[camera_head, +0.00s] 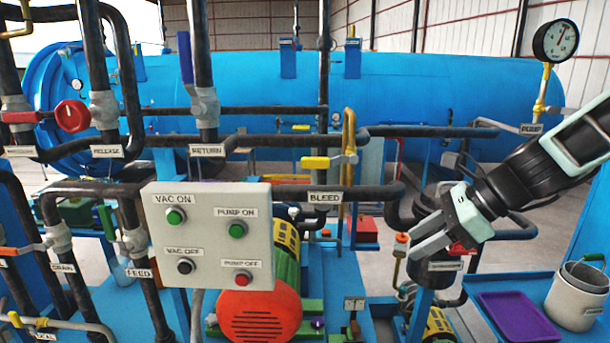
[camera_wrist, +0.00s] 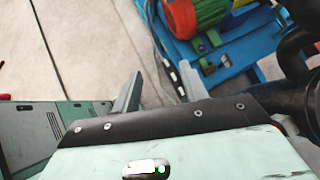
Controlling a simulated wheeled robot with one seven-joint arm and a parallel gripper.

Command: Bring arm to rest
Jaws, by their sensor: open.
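My gripper (camera_head: 421,248) is at the right of the head view, on the arm that comes in from the right edge. Its fingers are spread and point left and slightly down, with nothing between them. It is right of the control panel (camera_head: 208,235) and in front of dark pipework. In the wrist view my gripper (camera_wrist: 158,88) shows two grey fingers apart, with bare floor beyond them. A small red part (camera_head: 462,249) shows beside the gripper's underside; I cannot tell whether they touch.
A blue tank (camera_head: 420,85) spans the back. A gauge (camera_head: 555,41) stands upper right, near my arm. A yellow-handled valve (camera_head: 328,161) is left of the gripper. A purple tray (camera_head: 518,318) and a white bucket (camera_head: 575,300) stand lower right. Open floor (camera_wrist: 85,45) shows in the wrist view.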

